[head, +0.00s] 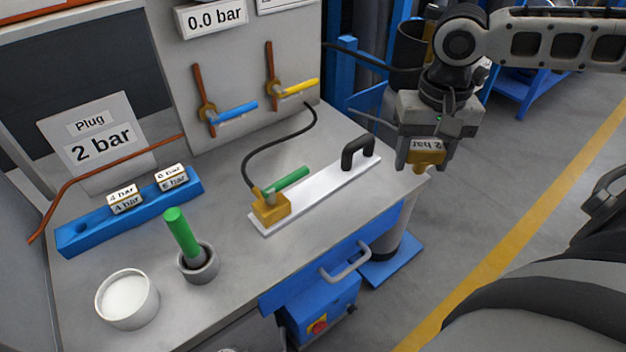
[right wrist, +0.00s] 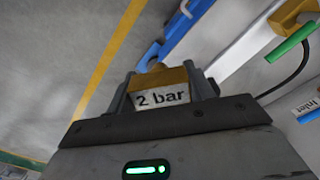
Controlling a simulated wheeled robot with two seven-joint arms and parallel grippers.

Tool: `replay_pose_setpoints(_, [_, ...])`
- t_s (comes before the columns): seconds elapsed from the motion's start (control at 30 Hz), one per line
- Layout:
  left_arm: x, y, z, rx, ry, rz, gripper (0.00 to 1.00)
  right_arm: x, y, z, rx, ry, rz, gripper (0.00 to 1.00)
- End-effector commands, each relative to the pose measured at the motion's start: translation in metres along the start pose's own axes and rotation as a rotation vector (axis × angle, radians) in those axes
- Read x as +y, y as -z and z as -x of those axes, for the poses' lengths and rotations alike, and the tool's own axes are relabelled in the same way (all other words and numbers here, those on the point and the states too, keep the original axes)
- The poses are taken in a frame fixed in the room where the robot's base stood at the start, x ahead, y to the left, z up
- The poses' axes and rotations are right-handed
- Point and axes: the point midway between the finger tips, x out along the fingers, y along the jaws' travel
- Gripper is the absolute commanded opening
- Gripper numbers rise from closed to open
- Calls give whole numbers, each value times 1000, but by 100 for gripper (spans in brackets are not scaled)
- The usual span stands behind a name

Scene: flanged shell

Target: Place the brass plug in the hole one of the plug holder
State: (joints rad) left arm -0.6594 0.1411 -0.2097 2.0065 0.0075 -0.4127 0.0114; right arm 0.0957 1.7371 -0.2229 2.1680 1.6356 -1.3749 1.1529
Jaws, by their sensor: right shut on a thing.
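The brass plug (head: 426,158), with a white "2 bar" label, is held in my right gripper (head: 428,147) at the upper right, off the bench's right end. In the right wrist view the plug (right wrist: 172,76) sits between both fingers of the right gripper (right wrist: 165,92), which is shut on it. The blue plug holder (head: 72,240) lies on the bench at the left, far from the gripper. It has an empty hole (head: 82,228) at its left end and two labelled plugs, 4 bar (head: 125,200) and 6 bar (head: 171,179). My left gripper is not in view.
A white plate (head: 325,190) carries a brass valve (head: 270,207) and a black handle (head: 357,153). A cup with a green-handled tool (head: 182,235) and a white pot (head: 127,299) stand in front of the holder. A "2 bar" sign (head: 95,140) stands behind it.

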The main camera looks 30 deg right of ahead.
Motion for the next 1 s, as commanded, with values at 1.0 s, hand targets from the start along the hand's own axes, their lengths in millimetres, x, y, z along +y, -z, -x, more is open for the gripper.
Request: replay_pose_setpoints(1.0, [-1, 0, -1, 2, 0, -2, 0, -3, -16, -13, -3, -2, -10, 28])
